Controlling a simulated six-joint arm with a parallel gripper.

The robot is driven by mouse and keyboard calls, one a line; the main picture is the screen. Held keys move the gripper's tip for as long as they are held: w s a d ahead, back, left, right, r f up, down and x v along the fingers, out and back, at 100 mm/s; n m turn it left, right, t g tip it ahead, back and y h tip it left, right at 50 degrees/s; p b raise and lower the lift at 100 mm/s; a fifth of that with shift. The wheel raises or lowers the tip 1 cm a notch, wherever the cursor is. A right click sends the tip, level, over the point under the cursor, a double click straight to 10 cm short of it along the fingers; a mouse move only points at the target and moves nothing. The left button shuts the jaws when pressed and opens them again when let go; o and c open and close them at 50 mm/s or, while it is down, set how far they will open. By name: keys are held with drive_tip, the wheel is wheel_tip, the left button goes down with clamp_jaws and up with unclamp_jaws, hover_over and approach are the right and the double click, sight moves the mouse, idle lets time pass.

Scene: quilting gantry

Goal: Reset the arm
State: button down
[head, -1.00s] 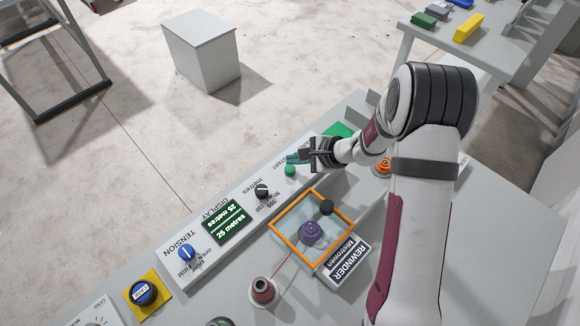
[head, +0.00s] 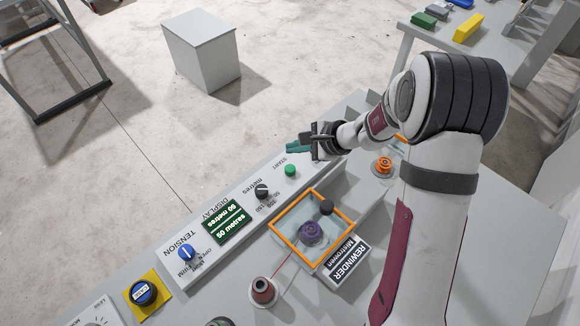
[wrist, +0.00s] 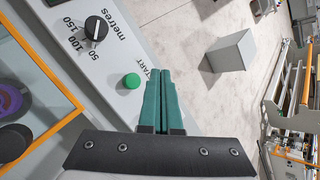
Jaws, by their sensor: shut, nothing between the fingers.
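My gripper (head: 297,147) has dark body parts and green fingers. It is shut and empty, held above the control panel just beyond the green START button (head: 290,170). In the wrist view the two green fingers (wrist: 164,90) lie side by side, with the START button (wrist: 131,81) to their left and apart from them. My arm reaches in from the right side of the head view.
The panel has a black metres knob (head: 262,191), a display (head: 226,224) reading 50 metres and a blue tension knob (head: 187,253). An orange-framed clear cover (head: 284,239) stands over a purple spool (head: 312,232). Thread runs to a dark red cone (head: 263,290).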

drive_tip(key=s+a+r+n+g, duration=0.3)
drive_tip(key=s+r+n, duration=0.3)
drive_tip(key=s+r, duration=0.6)
drive_tip(key=s+d+n+g+h, duration=0.1)
drive_tip(key=s+d+n+h, duration=0.1)
drive_tip(key=s, duration=0.8)
drive_tip(key=s+d+n+g+h, duration=0.1)
drive_tip(key=s+d+h, duration=0.3)
drive_tip(key=s, duration=0.7)
drive_tip(key=d+n, duration=0.1)
drive_tip(key=d, duration=0.1)
drive_tip(key=shift+d+f, duration=0.35)
drive_tip(key=c, duration=1.5)
unclamp_jaws()
drive_tip(key=shift+c, duration=0.2)
